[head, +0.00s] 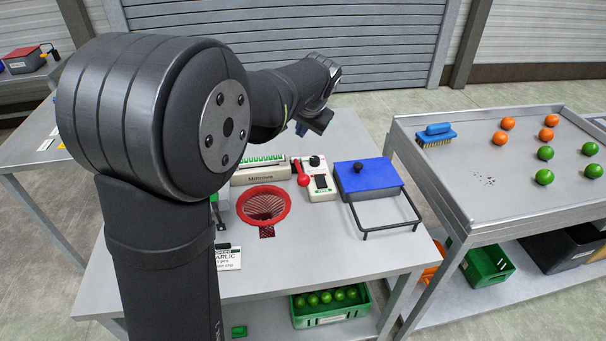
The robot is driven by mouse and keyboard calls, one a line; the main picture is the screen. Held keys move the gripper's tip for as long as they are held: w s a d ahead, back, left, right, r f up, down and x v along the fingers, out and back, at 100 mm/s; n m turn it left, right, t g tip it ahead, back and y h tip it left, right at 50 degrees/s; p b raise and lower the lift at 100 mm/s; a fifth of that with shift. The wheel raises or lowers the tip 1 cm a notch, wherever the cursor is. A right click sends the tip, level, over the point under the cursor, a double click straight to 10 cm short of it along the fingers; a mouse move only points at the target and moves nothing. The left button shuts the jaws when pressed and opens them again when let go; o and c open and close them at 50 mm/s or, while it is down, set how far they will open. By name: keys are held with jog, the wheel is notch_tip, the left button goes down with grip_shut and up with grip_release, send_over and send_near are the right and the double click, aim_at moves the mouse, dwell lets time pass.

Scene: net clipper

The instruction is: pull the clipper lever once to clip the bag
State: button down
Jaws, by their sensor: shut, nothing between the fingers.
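A white bench unit (319,187) stands at the back of the middle table, with a red lever (302,177) at its left side and a dark knob on top. It looks like the clipper, but I cannot be sure. The lever's red end hangs low toward the front. A red ring with red netting (265,207) is left of it, and the net hangs toward the table front. My gripper (303,129) is small and dark, above and behind the white unit. It is shut and empty, apart from the lever. Its fingertips are hard to make out.
A blue box (367,178) with a black knob and bar frame stands right of the white unit. A long cream device (262,173) is behind the ring. A garlic label card (228,258) is at front left. My arm covers the table's left part.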

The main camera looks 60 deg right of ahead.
aim_at(304, 178)
jog(key=shift+f, duration=0.15)
jog(key=shift+s+a+f, duration=0.3)
jog(key=shift+f, duration=1.1)
jog(key=shift+s+a+f, duration=0.3)
jog(key=shift+f, duration=1.05)
jog(key=shift+s+a+f, duration=0.3)
jog(key=shift+f, duration=1.1)
jog(key=shift+f, duration=0.35)
jog(key=shift+s+a+f, duration=0.15)
jog(key=shift+f, duration=0.5)
jog(key=shift+s+a+f, duration=0.15)
jog(key=shift+a+f, duration=0.05)
jog(key=shift+f, duration=0.45)
jog(key=shift+s+a+f, duration=0.15)
jog(key=shift+f, duration=0.5)
dwell(1.2)
